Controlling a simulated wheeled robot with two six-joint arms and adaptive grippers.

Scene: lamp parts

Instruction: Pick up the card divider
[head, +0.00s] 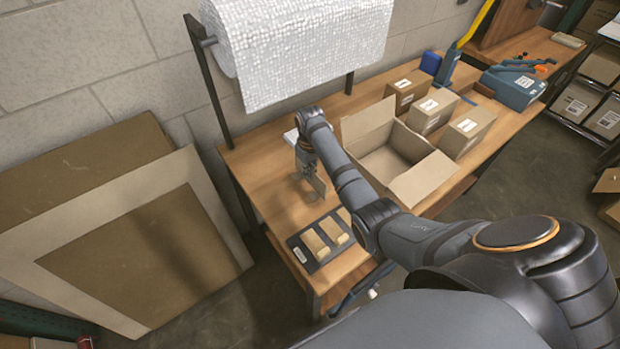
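My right arm reaches in from the lower right over the wooden bench. My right gripper (309,178) points down at the bench's left part, between the open carton and the bench's left edge. A thin brownish upright piece (319,186), possibly the card divider, shows at the fingertips. I cannot tell whether the fingers touch it or are closed on it. A small white item (291,136) lies partly hidden behind the wrist. My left gripper is not in view.
An open carton (385,160) stands right of the gripper, with several closed boxes (466,131) beyond. A dark tray (312,257) with tan blocks (317,246) lies at the front left of the bench (262,163). A bubble-wrap roll (300,45) hangs above the back.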

